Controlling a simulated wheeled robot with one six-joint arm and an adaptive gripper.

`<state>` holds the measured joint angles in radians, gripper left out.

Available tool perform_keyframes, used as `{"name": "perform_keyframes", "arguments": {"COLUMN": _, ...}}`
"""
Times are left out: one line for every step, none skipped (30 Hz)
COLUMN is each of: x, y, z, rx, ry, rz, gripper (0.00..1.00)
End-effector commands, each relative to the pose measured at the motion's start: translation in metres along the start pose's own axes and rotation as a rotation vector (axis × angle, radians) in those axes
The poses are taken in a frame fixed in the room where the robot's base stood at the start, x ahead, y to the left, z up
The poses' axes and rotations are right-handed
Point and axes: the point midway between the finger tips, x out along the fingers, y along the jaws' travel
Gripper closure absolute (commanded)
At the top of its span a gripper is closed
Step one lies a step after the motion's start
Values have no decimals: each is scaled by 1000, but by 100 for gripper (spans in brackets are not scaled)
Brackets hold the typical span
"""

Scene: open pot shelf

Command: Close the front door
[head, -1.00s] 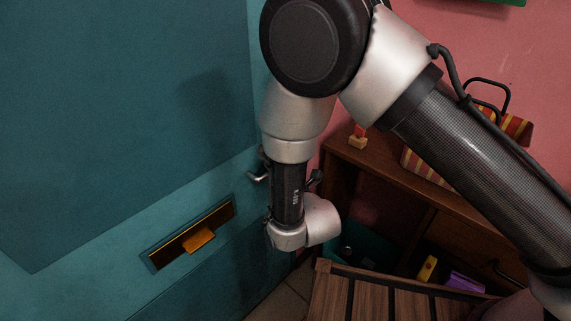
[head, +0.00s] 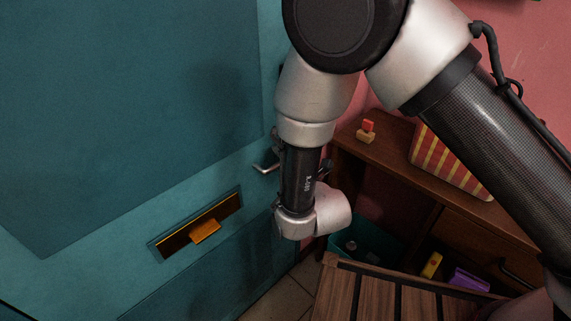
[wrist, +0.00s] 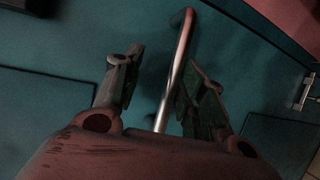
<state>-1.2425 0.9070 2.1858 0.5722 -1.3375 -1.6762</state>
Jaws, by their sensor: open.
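The teal front door (head: 130,110) fills the left of the head view. It carries a mail slot (head: 197,224) with an orange flap. A metal door handle (head: 266,167) shows at its right edge, partly behind my arm. In the wrist view the door (wrist: 60,100) spreads behind my gripper (wrist: 155,88). My gripper is open, with the bar of the handle (wrist: 176,68) running between its two fingers. I cannot tell whether a finger touches the bar.
A wooden shelf unit (head: 390,150) stands right of the door, with a striped box (head: 450,163) and a small red-and-tan object (head: 366,131) on top. A slatted wooden piece (head: 400,300) is in front. Some tiled floor (head: 290,290) is bare between door and furniture.

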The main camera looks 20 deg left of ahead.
Motion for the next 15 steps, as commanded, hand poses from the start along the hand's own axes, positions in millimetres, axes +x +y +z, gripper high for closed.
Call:
{"name": "perform_keyframes", "arguments": {"x": -2, "y": 16, "z": 1, "rx": 5, "ry": -2, "rz": 15, "gripper": 65}}
{"name": "perform_keyframes", "arguments": {"x": -3, "y": 22, "z": 2, "rx": 5, "ry": -2, "rz": 15, "gripper": 65}}
{"name": "perform_keyframes", "arguments": {"x": -5, "y": 32, "z": 2, "rx": 6, "ry": -3, "rz": 18, "gripper": 59}}
{"name": "perform_keyframes", "arguments": {"x": -6, "y": 39, "z": 3, "rx": 6, "ry": -3, "rz": 19, "gripper": 51}}
{"name": "perform_keyframes", "arguments": {"x": -7, "y": 46, "z": 3, "rx": 7, "ry": -3, "rz": 21, "gripper": 42}}
{"name": "perform_keyframes", "arguments": {"x": -9, "y": 54, "z": 4, "rx": 8, "ry": -3, "rz": 24, "gripper": 31}}
{"name": "perform_keyframes", "arguments": {"x": -10, "y": 59, "z": 4, "rx": 8, "ry": -3, "rz": 24, "gripper": 25}}
{"name": "perform_keyframes", "arguments": {"x": -11, "y": 63, "z": 4, "rx": 8, "ry": -3, "rz": 23, "gripper": 29}}
{"name": "perform_keyframes", "arguments": {"x": -12, "y": 68, "z": 5, "rx": 7, "ry": -3, "rz": 22, "gripper": 39}}
{"name": "perform_keyframes", "arguments": {"x": -12, "y": 71, "z": 5, "rx": 6, "ry": -3, "rz": 19, "gripper": 47}}
{"name": "perform_keyframes", "arguments": {"x": -13, "y": 73, "z": 6, "rx": 6, "ry": -3, "rz": 17, "gripper": 57}}
{"name": "perform_keyframes", "arguments": {"x": -14, "y": 76, "z": 6, "rx": 5, "ry": -3, "rz": 16, "gripper": 65}}
{"name": "perform_keyframes", "arguments": {"x": -14, "y": 78, "z": 6, "rx": 5, "ry": -3, "rz": 15, "gripper": 65}}
{"name": "perform_keyframes", "arguments": {"x": -15, "y": 79, "z": 6, "rx": 4, "ry": -3, "rz": 14, "gripper": 65}}
{"name": "perform_keyframes", "arguments": {"x": -15, "y": 79, "z": 6, "rx": 3, "ry": -3, "rz": 12, "gripper": 65}}
